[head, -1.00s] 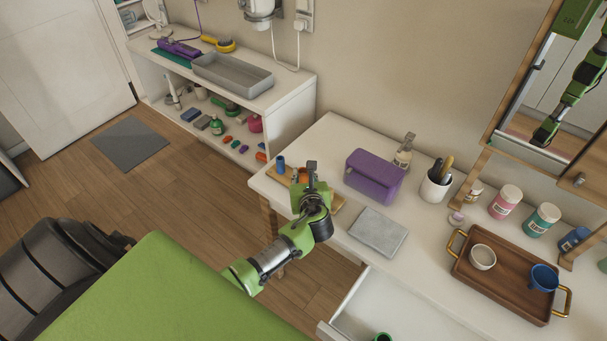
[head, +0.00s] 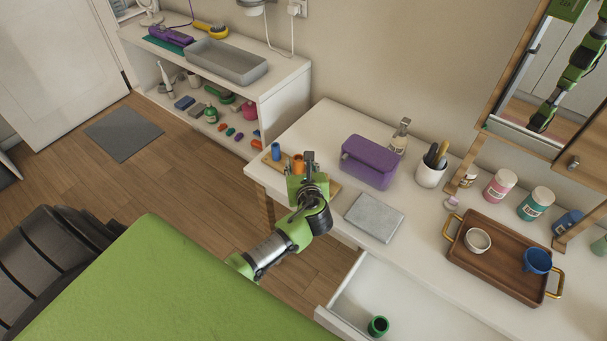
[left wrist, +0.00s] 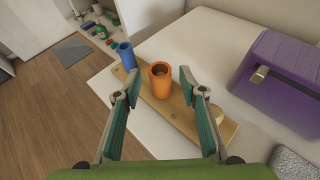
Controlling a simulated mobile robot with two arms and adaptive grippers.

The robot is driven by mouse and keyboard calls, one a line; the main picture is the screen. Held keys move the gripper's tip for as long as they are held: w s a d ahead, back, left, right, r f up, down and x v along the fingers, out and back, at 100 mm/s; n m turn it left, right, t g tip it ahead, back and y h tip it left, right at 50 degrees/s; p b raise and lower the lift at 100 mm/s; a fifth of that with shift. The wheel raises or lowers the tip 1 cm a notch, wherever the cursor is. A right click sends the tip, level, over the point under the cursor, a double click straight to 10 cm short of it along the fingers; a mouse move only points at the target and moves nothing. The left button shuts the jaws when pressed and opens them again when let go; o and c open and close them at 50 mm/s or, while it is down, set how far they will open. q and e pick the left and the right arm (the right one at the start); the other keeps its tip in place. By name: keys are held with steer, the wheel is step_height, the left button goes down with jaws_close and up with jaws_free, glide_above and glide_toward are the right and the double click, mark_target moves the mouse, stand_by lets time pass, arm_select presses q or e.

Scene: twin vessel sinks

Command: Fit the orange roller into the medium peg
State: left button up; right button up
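The orange roller (head: 298,164) stands upright on a wooden peg board (head: 332,188) at the table's left end. In the left wrist view the roller (left wrist: 160,81) shows its open top, with something small inside that may be a peg top. A blue roller (left wrist: 122,56) stands at the board's far left end; a small pale stub (left wrist: 203,117) is near the other end. My left gripper (left wrist: 159,83) is open, its fingers apart on either side of the orange roller in the picture and not touching it. A green roller (head: 378,326) stands in the open drawer. My right gripper is not in view.
A purple box (head: 369,162) and a grey folded cloth (head: 374,217) lie right of the board. A brown tray (head: 500,276) with cups is farther right. The open drawer (head: 410,300) juts out in front. A white shelf unit (head: 285,85) stands beyond the table.

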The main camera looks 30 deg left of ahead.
arm_select(q)
steer(key=v, duration=0.9)
steer(key=shift+s+d, duration=0.1)
steer(key=shift+s, duration=0.05)
